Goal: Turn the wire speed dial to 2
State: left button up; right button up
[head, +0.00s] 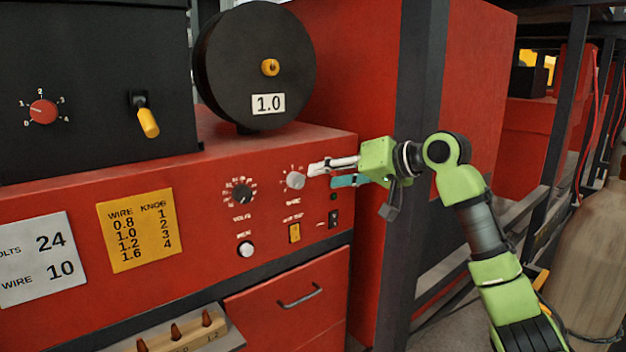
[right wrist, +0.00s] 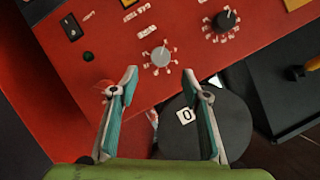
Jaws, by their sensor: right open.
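The light grey dial (head: 295,180), with a label below that seems to start with "WIRE", sits on the red panel, ringed by small white marks. It also shows in the right wrist view (right wrist: 160,57), just beyond and between the fingertips. Its pointer setting is too small to read. My right gripper (head: 322,175) is open and empty, just right of the dial in the head view. In its wrist view, the two teal-padded fingers (right wrist: 159,80) stand apart, and neither visibly touches the dial. My left gripper is not in view.
A black dial (head: 241,194) marked for volts is left of the grey one. A white button (head: 245,249), yellow switch (head: 294,232) and black rocker switch (head: 334,217) lie below. A black spool (head: 255,65) labelled 1.0 stands above. A yellow chart (head: 140,230) pairs 1.0 with 2.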

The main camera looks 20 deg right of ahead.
jog(key=shift+v, duration=1.75)
